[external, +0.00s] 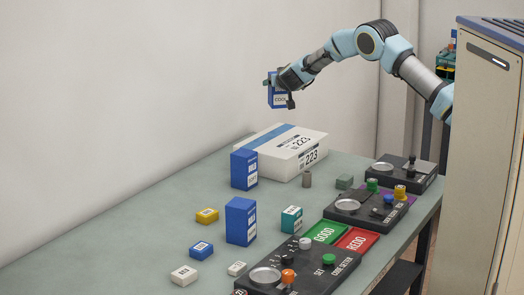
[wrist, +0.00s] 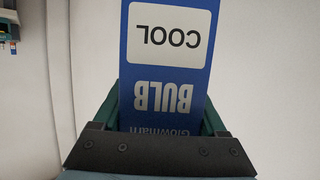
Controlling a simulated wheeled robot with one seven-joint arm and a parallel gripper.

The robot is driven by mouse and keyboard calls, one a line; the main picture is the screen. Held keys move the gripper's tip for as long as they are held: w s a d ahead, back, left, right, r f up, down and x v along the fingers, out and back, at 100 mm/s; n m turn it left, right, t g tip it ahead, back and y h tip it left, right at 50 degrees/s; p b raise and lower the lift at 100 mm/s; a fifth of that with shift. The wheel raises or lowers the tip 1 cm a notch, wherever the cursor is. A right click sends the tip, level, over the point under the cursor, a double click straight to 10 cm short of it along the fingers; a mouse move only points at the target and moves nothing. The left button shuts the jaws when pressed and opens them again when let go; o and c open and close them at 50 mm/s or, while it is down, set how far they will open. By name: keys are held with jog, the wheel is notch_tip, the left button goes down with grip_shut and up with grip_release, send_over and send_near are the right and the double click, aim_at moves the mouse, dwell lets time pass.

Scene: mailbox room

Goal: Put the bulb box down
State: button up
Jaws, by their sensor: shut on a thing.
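My gripper (external: 279,87) is shut on a blue bulb box (external: 278,101) and holds it in the air, well above the table and above the white parcel. In the wrist view the bulb box (wrist: 166,75) fills the middle between the jaws of my gripper (wrist: 165,120). Its white label reads COOL and its side reads BULB, both upside down there. The box's far end runs out of the top of the wrist view. Two similar blue boxes stand upright on the table, one by the parcel (external: 244,169) and one nearer the front (external: 240,221).
The grey-green table (external: 150,245) holds a white parcel (external: 283,150) marked 223, small coloured boxes, and black control panels (external: 275,278) along the right side. Green and red trays (external: 326,232) lie between the panels. A beige cabinet (external: 484,160) stands at right. The table's left part is clear.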

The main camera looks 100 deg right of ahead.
send_over(277, 131)
notch_tip(277, 131, down, 5)
jog(key=shift+a+f+p, duration=0.1)
jog(key=shift+f+p, duration=0.75)
jog(key=shift+f, duration=1.5)
jog(key=shift+f, duration=0.15)
jog(key=o, duration=1.5)
